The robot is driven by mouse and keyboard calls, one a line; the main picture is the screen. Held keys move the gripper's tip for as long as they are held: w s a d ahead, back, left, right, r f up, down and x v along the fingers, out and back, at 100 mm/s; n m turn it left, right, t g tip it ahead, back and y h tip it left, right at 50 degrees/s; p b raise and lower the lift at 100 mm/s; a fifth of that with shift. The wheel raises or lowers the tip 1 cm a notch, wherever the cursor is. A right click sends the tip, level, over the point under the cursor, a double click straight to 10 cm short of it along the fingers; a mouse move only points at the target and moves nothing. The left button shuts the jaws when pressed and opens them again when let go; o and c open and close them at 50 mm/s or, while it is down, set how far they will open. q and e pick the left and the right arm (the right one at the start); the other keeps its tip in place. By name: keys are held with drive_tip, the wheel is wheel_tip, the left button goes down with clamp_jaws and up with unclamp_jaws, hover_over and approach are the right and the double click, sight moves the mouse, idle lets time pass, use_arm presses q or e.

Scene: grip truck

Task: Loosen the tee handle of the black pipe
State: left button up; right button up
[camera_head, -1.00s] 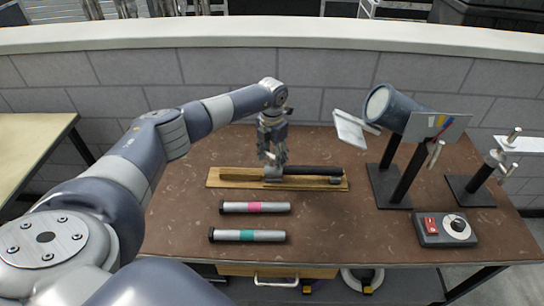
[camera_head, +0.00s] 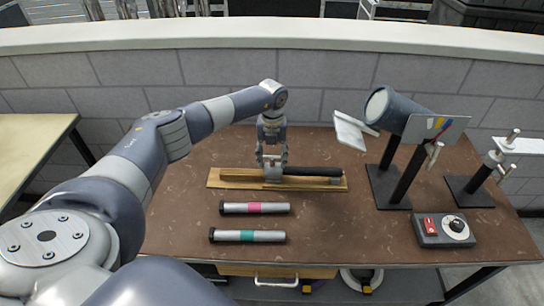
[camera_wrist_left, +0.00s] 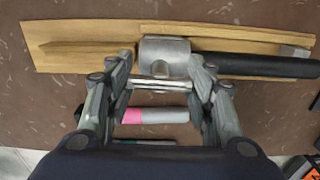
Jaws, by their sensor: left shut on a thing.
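The black pipe (camera_head: 318,171) lies on a wooden board (camera_head: 228,184) at the middle back of the table. In the left wrist view the pipe (camera_wrist_left: 270,67) runs right from a grey metal collar (camera_wrist_left: 163,48). The tee handle (camera_wrist_left: 160,84), a short bright metal bar, sits on the near side of the collar. My left gripper (camera_head: 272,160) points down over the collar. In the left wrist view its fingers (camera_wrist_left: 163,70) are shut on the tee handle, one at each end. My right gripper is not in view.
Two grey tubes, one with a pink band (camera_head: 255,208) and one with a green band (camera_head: 247,236), lie nearer the front. A tilted blue-grey cylinder (camera_head: 400,108) on black stands and a control box with a knob (camera_head: 445,230) stand at the right.

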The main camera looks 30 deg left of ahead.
sight(272, 156)
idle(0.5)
use_arm(q)
drive_tip(key=o, duration=1.1)
drive_tip(key=shift+r, duration=0.15)
wheel_tip(272, 156, up, 12)
drive_tip(key=shift+f, duration=0.1)
drive_tip(key=shift+f, duration=0.1)
